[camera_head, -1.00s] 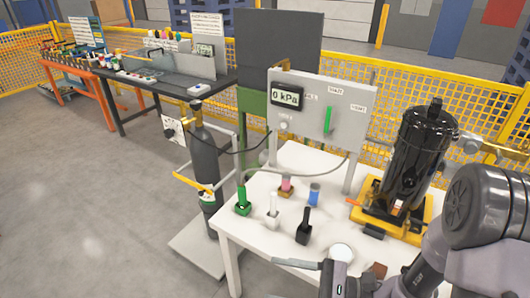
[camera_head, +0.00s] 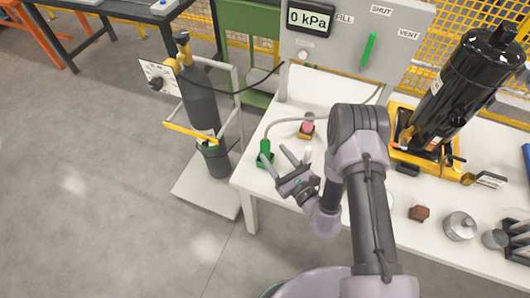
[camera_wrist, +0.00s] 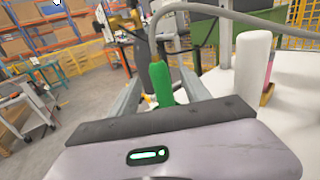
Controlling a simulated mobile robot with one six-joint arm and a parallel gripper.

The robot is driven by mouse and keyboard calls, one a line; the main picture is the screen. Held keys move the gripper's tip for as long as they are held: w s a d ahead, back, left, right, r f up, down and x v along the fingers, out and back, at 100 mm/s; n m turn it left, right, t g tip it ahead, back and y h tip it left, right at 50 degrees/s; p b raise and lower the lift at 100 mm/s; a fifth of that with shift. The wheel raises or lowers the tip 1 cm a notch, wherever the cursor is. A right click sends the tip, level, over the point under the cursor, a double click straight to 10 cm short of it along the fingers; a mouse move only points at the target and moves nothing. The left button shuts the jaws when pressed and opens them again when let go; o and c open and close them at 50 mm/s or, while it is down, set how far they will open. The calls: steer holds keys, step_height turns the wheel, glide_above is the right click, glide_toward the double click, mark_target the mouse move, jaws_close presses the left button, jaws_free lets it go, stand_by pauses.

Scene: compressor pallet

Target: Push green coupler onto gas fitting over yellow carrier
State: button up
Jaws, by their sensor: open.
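The green coupler (camera_head: 265,148) stands upright in its green base at the left end of the white table, with a grey hose from its top. My open gripper (camera_head: 273,154) reaches it, one finger on each side. In the wrist view, the coupler (camera_wrist: 161,82) is between my two fingers (camera_wrist: 158,88); I cannot tell whether they touch it. The yellow carrier (camera_head: 436,170) is at the right, under a tilted black compressor (camera_head: 462,85). Small orange and brass parts show there, but I cannot tell which is the gas fitting.
A white upright tool (camera_head: 308,153) stands close beside my gripper, and a pink piece (camera_head: 307,127) behind it. The grey panel (camera_head: 350,35) reads 0 kPa. A dark gas cylinder (camera_head: 199,100) stands left of the table. A brown block (camera_head: 419,212) and a metal canister (camera_head: 460,226) sit right.

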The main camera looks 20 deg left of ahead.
mark_target(268, 147)
steer(key=b+x, duration=0.1)
steer(key=x, duration=0.5)
steer(key=shift+s, duration=0.1)
jaws_close()
